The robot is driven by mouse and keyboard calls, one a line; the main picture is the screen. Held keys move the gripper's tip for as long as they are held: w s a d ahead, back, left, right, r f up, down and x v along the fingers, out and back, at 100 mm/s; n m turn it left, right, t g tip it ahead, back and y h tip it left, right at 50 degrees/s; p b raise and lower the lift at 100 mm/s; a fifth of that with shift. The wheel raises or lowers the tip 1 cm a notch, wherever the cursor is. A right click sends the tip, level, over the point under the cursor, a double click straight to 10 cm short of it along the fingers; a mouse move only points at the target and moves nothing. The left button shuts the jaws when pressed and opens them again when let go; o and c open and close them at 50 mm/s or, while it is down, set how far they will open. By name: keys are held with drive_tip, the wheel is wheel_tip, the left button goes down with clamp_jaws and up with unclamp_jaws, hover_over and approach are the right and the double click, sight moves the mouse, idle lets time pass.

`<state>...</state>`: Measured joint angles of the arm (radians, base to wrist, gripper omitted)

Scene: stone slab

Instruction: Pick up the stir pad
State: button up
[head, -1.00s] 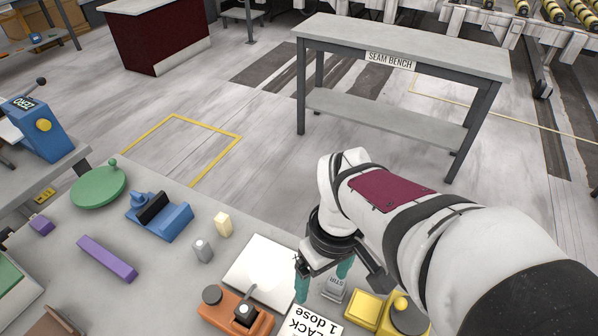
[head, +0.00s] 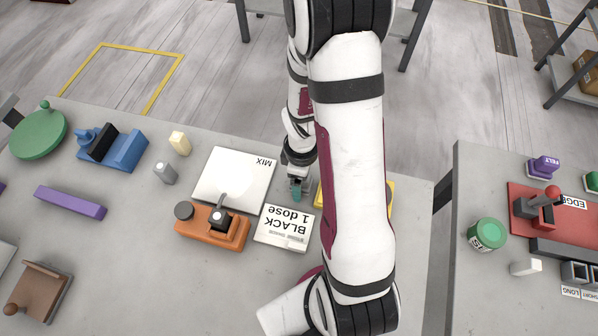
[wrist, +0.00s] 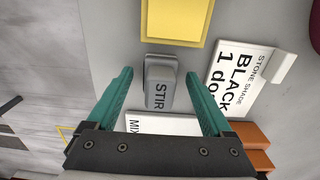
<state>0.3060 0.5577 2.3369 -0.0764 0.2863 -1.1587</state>
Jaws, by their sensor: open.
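The stir pad (wrist: 160,85) is a small grey block with STIR printed on it, standing on the stone-grey slab. In the wrist view it lies between the two teal fingers of my gripper (wrist: 159,75). The fingers are open, with a gap visible on each side of the pad. In the head view my gripper (head: 296,188) hangs by the right edge of the white MIX plate, and my arm and fingers mostly hide the pad there. How high the fingertips are above the slab is hard to tell.
The white MIX plate (head: 234,180), the BLACK 1 dose card (head: 285,228) and an orange device (head: 212,228) sit close to my gripper. A yellow block (wrist: 178,20) lies just beyond the pad. A purple bar (head: 70,203) lies farther left, with clear slab around it.

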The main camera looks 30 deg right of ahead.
drive_tip(key=shift+f, duration=0.1)
clamp_jaws()
idle(0.3)
